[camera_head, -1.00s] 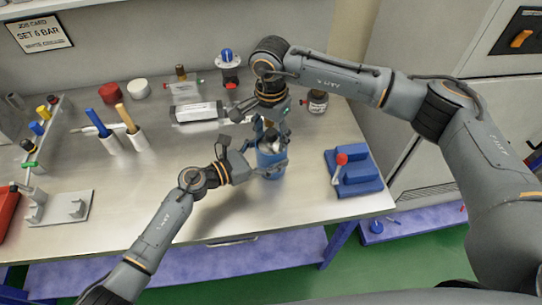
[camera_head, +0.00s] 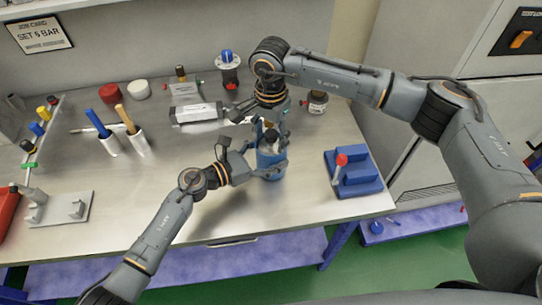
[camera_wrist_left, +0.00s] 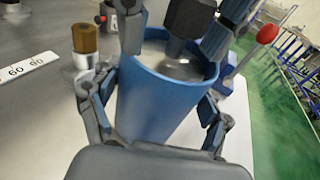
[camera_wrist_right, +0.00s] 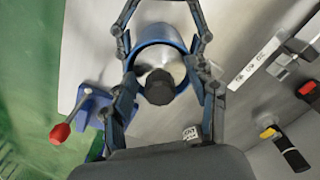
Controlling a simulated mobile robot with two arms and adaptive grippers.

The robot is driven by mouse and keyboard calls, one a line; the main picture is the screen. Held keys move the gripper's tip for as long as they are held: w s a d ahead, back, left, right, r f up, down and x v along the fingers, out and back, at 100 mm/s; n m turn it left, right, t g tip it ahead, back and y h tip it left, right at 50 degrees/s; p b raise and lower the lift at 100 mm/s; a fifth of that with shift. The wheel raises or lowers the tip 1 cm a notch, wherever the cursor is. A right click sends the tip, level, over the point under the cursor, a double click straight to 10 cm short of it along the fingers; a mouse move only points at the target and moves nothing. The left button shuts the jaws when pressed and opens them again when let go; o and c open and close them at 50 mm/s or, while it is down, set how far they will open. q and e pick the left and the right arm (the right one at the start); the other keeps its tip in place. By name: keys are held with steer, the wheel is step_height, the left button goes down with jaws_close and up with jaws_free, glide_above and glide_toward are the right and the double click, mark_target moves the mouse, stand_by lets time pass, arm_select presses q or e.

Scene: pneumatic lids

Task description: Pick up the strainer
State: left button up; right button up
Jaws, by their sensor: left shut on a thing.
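A blue cup (camera_head: 270,161) stands upright near the middle of the bench. A metallic piece with a black knob (camera_head: 271,137) sits in its mouth, apparently the strainer; the knob also shows in the right wrist view (camera_wrist_right: 160,88). My left gripper (camera_head: 262,160) is shut on the cup, with a finger on each side in the left wrist view (camera_wrist_left: 165,108). My right gripper (camera_head: 262,120) points down over the cup. In the right wrist view (camera_wrist_right: 166,88) its fingers stand apart on either side of the knob, with gaps. The strainer's lower part is hidden inside the cup.
A blue block with a red-knobbed lever (camera_head: 360,180) lies to the right.

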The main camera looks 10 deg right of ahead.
steer(key=s+a+r+m+y, duration=0.3)
steer(key=a+y, duration=0.3)
steer(key=a, duration=0.2)
steer(key=s+a+r+m+y, duration=0.3)
steer(key=a+y, duration=0.3)
steer(key=a, duration=0.2)
steer(key=d+r+m+t, duration=0.2)
steer(key=d+m+t, duration=1.15)
steer(key=d, duration=0.75)
steer(key=shift+t+h, duration=0.25)
steer(key=shift+h, duration=0.15)
steer(key=f, duration=0.2)
steer(key=w+f, duration=0.1)
steer(key=f, duration=0.4)
steer(key=shift+w+a+f, duration=0.15)
steer(key=shift+a+f, duration=0.05)
steer(key=shift+a, duration=0.15)
steer(key=x, duration=0.7)
steer(key=shift+f, duration=0.1)
steer(key=shift+d, duration=0.1)
steer(key=shift+c, duration=0.2)
